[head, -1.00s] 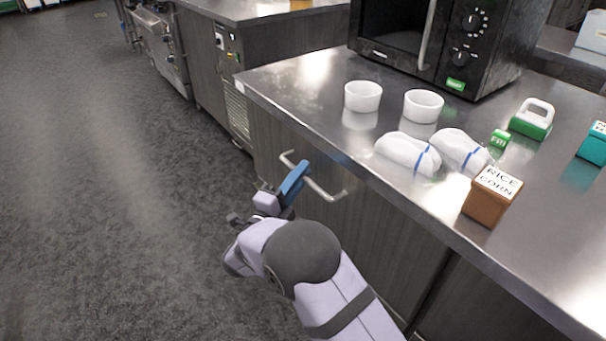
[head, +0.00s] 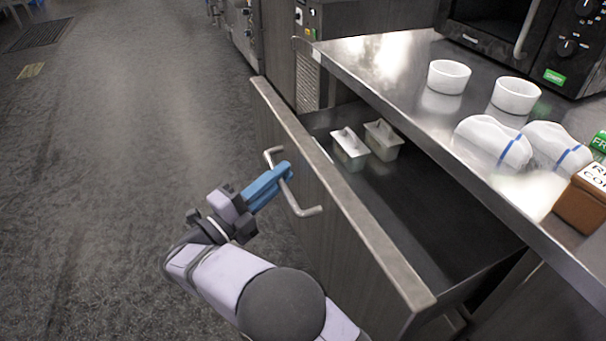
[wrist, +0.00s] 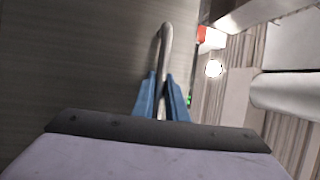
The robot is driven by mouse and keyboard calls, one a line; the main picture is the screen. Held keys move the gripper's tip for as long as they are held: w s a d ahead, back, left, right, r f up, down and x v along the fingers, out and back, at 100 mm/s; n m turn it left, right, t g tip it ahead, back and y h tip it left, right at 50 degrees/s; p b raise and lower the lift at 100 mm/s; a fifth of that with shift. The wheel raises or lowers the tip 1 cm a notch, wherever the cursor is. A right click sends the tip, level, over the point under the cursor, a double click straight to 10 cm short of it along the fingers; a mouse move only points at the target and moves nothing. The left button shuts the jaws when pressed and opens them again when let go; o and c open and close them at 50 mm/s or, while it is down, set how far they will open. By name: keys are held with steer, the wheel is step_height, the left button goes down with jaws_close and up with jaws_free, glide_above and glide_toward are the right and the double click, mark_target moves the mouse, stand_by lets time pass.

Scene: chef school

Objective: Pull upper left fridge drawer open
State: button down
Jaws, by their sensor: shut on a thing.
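The fridge drawer (head: 345,215) under the counter stands pulled well out, with its dark inside showing. Its metal bar handle (head: 303,207) is on the front panel. My gripper (head: 282,173) has blue fingers and is shut around the handle bar near its middle. In the wrist view, the handle (wrist: 166,45) runs between the two blue fingers (wrist: 161,97), with the drawer's dark front (wrist: 75,60) beside it.
The steel counter (head: 375,75) above holds two white bowls (head: 449,76) (head: 516,95), rolled white cloths (head: 492,142), a brown box (head: 585,200) and a black microwave (head: 490,25).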

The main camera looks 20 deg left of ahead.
steer(key=shift+s+a, duration=0.65)
steer(key=shift+s, duration=0.05)
steer(key=c, duration=2)
jaws_free()
steer(key=shift+c, duration=0.2)
steer(key=v, duration=0.7)
steer(key=shift+s+a, duration=0.1)
steer(key=shift+a, duration=0.05)
steer(key=shift+c, duration=0.3)
